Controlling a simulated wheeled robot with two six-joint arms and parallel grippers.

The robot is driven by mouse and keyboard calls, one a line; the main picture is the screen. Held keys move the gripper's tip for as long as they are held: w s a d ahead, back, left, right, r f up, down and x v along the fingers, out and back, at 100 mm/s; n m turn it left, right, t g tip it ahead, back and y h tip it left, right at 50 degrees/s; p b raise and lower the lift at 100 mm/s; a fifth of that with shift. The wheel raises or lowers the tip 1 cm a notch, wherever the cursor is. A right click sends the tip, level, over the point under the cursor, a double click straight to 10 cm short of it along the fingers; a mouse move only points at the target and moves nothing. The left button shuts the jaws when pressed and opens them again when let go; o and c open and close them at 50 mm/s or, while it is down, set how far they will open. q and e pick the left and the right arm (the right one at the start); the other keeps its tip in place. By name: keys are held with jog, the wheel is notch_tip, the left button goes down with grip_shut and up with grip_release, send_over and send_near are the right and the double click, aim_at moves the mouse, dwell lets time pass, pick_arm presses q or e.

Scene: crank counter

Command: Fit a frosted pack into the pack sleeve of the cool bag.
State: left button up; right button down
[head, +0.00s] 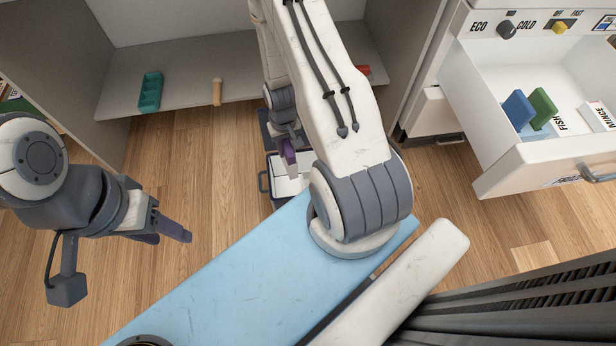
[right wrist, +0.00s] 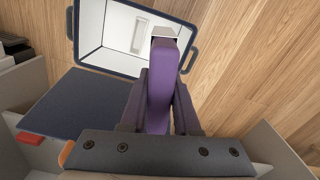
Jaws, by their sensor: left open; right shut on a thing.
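My right gripper (right wrist: 160,100) is shut on a purple pack (right wrist: 161,75), which points into the picture towards the cool bag. The cool bag (right wrist: 100,30) is open, white inside with a navy rim. A pale upright strip (right wrist: 138,35) shows on its inner wall, perhaps the pack sleeve. A light grey piece (right wrist: 163,32) shows at the pack's far end; I cannot tell whether it belongs to pack or bag, or whether they touch. In the head view the bag (head: 284,187) and purple pack (head: 288,151) are partly behind my right arm. My left gripper (head: 168,232) is open and empty, left of the bag.
An open drawer (head: 500,180) at right holds a blue pack (head: 518,109), a green pack (head: 542,107) and label cards. A shelf (head: 180,85) holds a teal tray (head: 150,91) and a wooden piece (head: 217,92). Wooden floor is clear between left gripper and bag.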

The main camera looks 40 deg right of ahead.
jog(key=d+f+m+b, duration=0.1)
jog(key=d+f+b, duration=0.2)
jog(key=f+b, duration=0.5)
jog(key=d+f+m+b, duration=0.1)
jog(key=d+f+b, duration=0.3)
jog(key=f+b, duration=0.5)
jog(key=shift+s+d+m+b, duration=0.3)
jog(key=shift+s+m+b, duration=0.1)
jog(key=shift+b, duration=0.35)
notch_tip(320, 180, down, 4)
jog(key=shift+a+f+b, duration=0.1)
jog(key=shift+f+b, duration=0.1)
jog(key=shift+b, duration=0.55)
